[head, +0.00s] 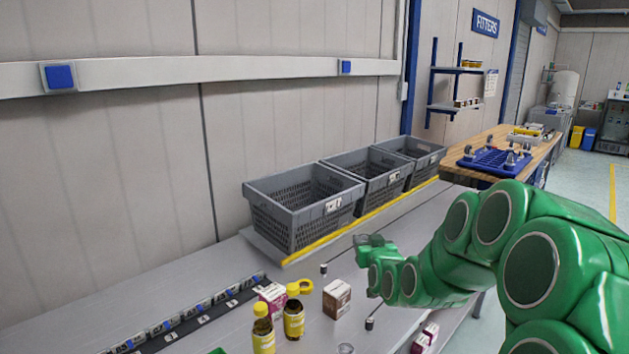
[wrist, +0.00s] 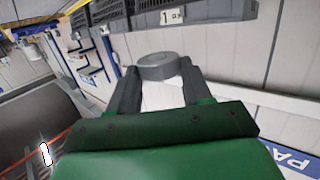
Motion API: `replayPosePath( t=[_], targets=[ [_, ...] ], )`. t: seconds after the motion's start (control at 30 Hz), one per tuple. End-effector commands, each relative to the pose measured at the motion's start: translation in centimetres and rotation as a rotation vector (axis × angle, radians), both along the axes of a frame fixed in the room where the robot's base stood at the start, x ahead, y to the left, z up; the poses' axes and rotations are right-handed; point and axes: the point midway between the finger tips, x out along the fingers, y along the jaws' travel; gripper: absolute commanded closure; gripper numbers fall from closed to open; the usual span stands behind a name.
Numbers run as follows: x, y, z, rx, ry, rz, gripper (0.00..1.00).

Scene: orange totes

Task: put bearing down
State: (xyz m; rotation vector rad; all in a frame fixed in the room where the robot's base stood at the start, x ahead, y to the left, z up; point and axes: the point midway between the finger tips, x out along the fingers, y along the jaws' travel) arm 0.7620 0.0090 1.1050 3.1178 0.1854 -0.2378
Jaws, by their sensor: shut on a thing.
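The bearing (wrist: 157,66) is a short grey ring-shaped piece, seen in the wrist view between the tips of the two dark fingers. My gripper (wrist: 158,78) is shut on it and holds it at the fingertips. In the head view my gripper (head: 364,241) is above the grey bench (head: 215,266), in front of the grey crates. I cannot make out the bearing in the head view.
Three grey crates (head: 290,232) stand along the wall behind a yellow edge. Small numbered bins (head: 165,327) line the left. A wooden table (head: 492,137) stands behind.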

Motion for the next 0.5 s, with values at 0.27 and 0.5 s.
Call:
replayPosePath(
  t=[0.27, 0.5],
  targets=[
    [0.24, 0.24, -0.16, -0.002, -0.003, -0.142, 0.84],
    [-0.21, -0.14, 0.34, -0.002, -0.004, -0.273, 0.84]
  ],
)
